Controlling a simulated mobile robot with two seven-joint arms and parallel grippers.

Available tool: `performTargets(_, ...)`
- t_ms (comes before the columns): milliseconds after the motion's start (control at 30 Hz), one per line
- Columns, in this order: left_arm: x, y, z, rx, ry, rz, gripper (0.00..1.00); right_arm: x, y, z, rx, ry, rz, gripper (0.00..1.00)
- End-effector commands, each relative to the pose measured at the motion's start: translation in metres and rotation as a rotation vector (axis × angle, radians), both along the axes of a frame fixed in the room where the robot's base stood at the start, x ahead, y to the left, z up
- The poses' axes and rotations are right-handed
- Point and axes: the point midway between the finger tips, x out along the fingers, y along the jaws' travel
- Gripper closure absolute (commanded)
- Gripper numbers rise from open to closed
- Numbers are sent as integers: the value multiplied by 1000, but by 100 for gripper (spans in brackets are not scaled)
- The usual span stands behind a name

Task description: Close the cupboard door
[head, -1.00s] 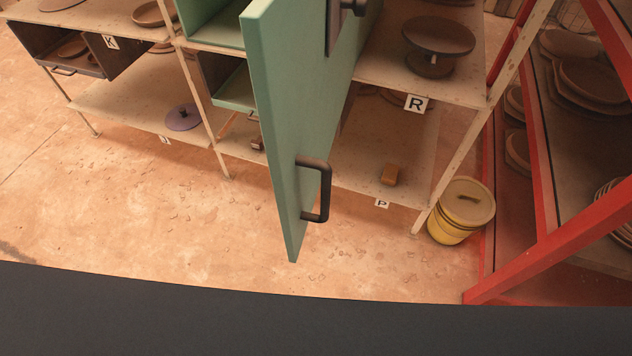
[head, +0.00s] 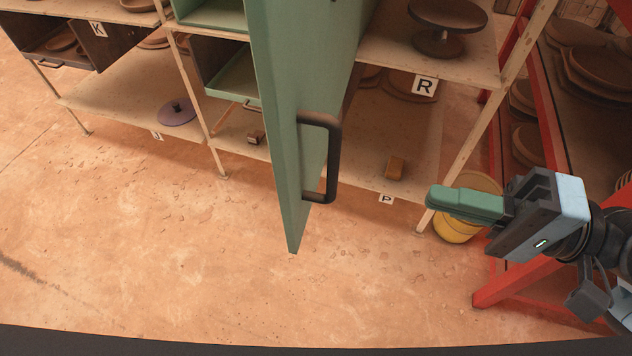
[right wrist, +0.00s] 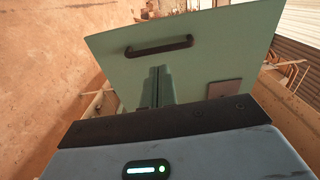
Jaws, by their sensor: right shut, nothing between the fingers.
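The green cupboard door (head: 287,130) stands open, swung out from the shelving toward me and seen nearly edge-on in the head view. A dark bar handle (head: 333,160) is on its right-hand face. The green-lined cupboard (head: 215,14) shows to the left behind the door. My right gripper (head: 432,197) is to the right of the door, shut and empty, its fingers pointing left toward the handle face. In the right wrist view the door (right wrist: 215,60) fills the space ahead, with the handle (right wrist: 158,47) beyond the shut fingertips (right wrist: 157,72). My left gripper is out of view.
A shelf marked R (head: 424,86) holds a brown stand (head: 440,42). A yellow bucket (head: 455,228) stands on the floor behind my right gripper. A red frame rack (head: 535,275) is at the right. Open floor (head: 150,240) lies at the front left.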

Motion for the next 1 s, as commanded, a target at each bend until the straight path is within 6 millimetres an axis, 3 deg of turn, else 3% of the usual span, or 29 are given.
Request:
performTargets(133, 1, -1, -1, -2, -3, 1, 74, -11, 3, 12, 17, 27, 56, 100)
performTargets(467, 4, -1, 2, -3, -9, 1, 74, -11, 8, 15, 22, 30, 62, 100)
performTargets(767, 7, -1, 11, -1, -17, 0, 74, -3, 37, 18, 25, 27, 61, 100)
performTargets(1000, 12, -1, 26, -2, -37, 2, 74, 4, 71, 19, 25, 25, 62, 100)
